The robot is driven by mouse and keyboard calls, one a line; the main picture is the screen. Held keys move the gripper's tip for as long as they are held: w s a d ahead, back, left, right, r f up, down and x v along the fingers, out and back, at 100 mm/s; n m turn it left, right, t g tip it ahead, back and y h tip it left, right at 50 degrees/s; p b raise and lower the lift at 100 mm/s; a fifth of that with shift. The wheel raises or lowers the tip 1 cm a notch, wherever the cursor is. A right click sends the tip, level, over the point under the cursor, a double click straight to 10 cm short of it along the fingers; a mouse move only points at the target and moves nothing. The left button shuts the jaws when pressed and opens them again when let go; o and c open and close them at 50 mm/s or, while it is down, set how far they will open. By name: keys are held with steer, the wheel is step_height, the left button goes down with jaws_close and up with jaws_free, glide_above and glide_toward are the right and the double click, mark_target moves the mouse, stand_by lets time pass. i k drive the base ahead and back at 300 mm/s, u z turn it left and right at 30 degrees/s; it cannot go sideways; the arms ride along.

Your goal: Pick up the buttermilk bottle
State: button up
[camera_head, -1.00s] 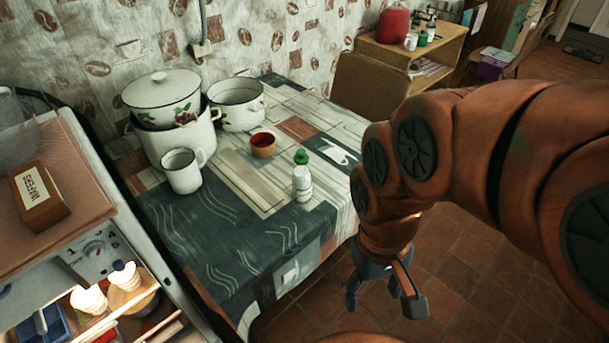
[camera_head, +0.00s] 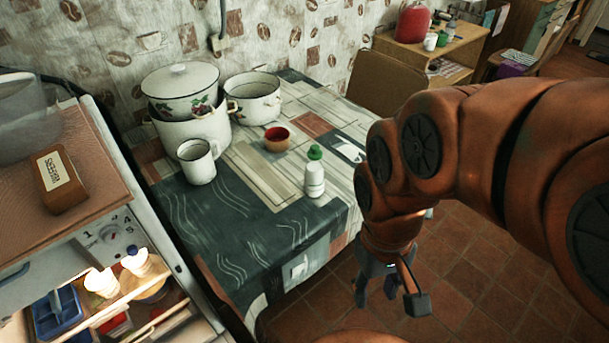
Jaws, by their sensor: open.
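A white bottle with a green cap (camera_head: 314,176) stands upright near the front right edge of the table (camera_head: 222,226). I take it for the buttermilk bottle, though its label is too small to read. My gripper (camera_head: 390,294) hangs below and to the right of the bottle in the picture, over the tiled floor beside the table. Its fingers are spread and empty, clear of the bottle.
A white mug (camera_head: 198,162), a red-brown cup (camera_head: 276,140), a lidded pot (camera_head: 180,88) and an open pot (camera_head: 254,96) stand on the table. An open fridge (camera_head: 100,215) is at left, with a blue-capped bottle (camera_head: 137,262) inside. A chair (camera_head: 385,88) stands behind the table.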

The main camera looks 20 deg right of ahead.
mark_target(314, 171)
steer(key=u, duration=3.3)
steer(key=k, duration=1.75)
steer(key=z, duration=0.15)
